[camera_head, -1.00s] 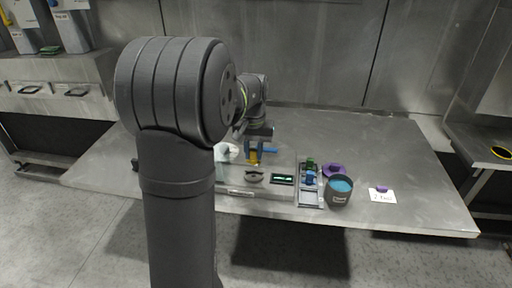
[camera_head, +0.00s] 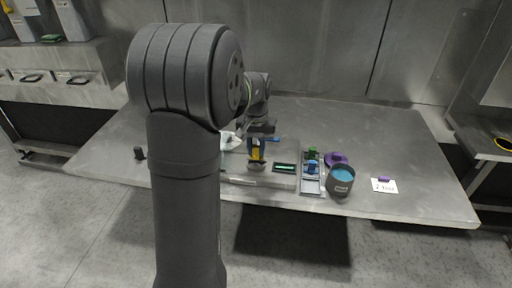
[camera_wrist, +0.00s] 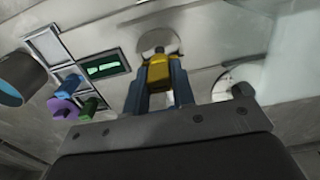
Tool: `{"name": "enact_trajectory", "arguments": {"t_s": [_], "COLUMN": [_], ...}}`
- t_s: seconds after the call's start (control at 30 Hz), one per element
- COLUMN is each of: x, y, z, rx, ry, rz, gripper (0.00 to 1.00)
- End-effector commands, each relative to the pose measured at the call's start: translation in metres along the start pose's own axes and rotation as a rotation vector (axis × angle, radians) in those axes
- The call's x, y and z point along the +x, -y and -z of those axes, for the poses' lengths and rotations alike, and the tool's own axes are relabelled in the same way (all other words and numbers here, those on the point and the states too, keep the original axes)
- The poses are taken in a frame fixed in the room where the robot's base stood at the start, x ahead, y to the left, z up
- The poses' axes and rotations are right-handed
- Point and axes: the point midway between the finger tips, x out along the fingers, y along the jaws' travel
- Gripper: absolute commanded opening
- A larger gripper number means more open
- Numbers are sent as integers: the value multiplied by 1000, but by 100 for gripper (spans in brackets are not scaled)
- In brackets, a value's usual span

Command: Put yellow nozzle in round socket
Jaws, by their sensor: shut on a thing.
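My gripper (camera_head: 257,150) is shut on the yellow nozzle (camera_head: 255,154), in the head view above the front fixture. The wrist view shows the nozzle (camera_wrist: 158,70) between my two blue-grey fingers (camera_wrist: 160,88). The round socket (camera_head: 257,168), a dark grey round piece on the fixture, is right below the nozzle in the head view. In the wrist view the socket (camera_wrist: 158,38) shows just beyond the nozzle's tip, partly covered by it. I cannot tell whether they touch.
A green-lit display (camera_head: 285,168) sits right of the socket. Further right are a tray (camera_head: 312,187) with green and blue pieces, a purple ring piece (camera_head: 337,158), a dark cup with blue inside (camera_head: 341,179) and a white card (camera_head: 384,186). A white round piece (camera_wrist: 236,78) shows in the wrist view.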

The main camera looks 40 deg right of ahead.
Motion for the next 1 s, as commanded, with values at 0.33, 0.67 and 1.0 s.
{"name": "enact_trajectory", "arguments": {"t_s": [0.33,0.67,1.0], "x": [0,8,17], "y": [0,0,0], "z": [0,0,0], "rx": [0,0,0], "ry": [0,1,1], "rz": [0,0,0], "gripper": [1,1,1]}}
